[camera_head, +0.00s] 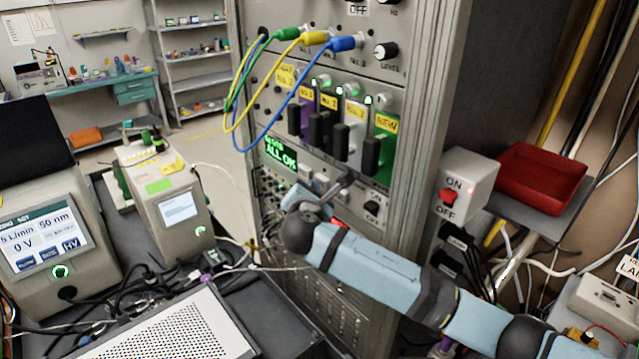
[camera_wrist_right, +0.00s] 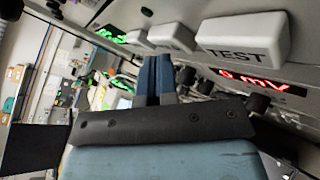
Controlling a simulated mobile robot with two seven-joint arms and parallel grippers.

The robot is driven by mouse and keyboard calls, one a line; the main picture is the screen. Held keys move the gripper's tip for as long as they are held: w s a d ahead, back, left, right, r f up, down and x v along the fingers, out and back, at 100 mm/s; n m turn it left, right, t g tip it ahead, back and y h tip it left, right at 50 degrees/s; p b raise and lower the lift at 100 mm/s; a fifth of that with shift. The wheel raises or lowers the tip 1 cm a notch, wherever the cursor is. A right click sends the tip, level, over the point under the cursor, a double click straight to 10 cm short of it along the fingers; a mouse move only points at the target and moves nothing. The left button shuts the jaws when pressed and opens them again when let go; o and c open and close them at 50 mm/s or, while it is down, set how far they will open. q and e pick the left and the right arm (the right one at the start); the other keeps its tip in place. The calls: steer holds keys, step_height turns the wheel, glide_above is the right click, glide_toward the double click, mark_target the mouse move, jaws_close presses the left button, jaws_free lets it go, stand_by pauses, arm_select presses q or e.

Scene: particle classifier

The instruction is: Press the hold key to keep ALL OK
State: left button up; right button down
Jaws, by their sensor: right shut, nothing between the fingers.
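A green lit display (camera_head: 281,153) on the rack front reads ALL OK in the head view. It shows at a slant in the wrist view (camera_wrist_right: 112,33). A row of white keys sits beside it. The largest key (camera_wrist_right: 243,38) reads TEST. The middle key (camera_wrist_right: 172,37) has lettering I cannot read, and the far key (camera_wrist_right: 135,37) shows no readable label, so I cannot tell which is the hold key. My right gripper (camera_head: 318,188) is at the panel, partly hidden by its own wrist. Its blue fingers (camera_wrist_right: 156,62) are shut and empty, pointing near the middle and far keys; contact is unclear.
Black handles (camera_head: 340,142) and looped cables (camera_head: 268,90) stick out above the keys. A red display (camera_wrist_right: 262,82) reads 0 mV. A white ON/OFF box (camera_head: 468,178) and a red tray (camera_head: 541,178) are right of the rack. Instruments (camera_head: 50,225) stand left.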

arm_select(q)
steer(key=shift+r, duration=0.15)
arm_select(e)
steer(key=shift+w+d, duration=0.35)
steer(key=shift+d, duration=0.15)
stand_by(0.4)
steer(key=shift+a, duration=0.1)
arm_select(q)
steer(key=shift+r+p, duration=0.35)
steer(key=shift+p, duration=0.15)
arm_select(e)
steer(key=shift+s+a, duration=0.75)
steer(key=shift+a, duration=0.2)
arm_select(q)
steer(key=shift+r+p, duration=0.65)
arm_select(e)
steer(key=s+a, duration=0.1)
steer(key=a, duration=0.1)
steer(key=s+a, duration=0.2)
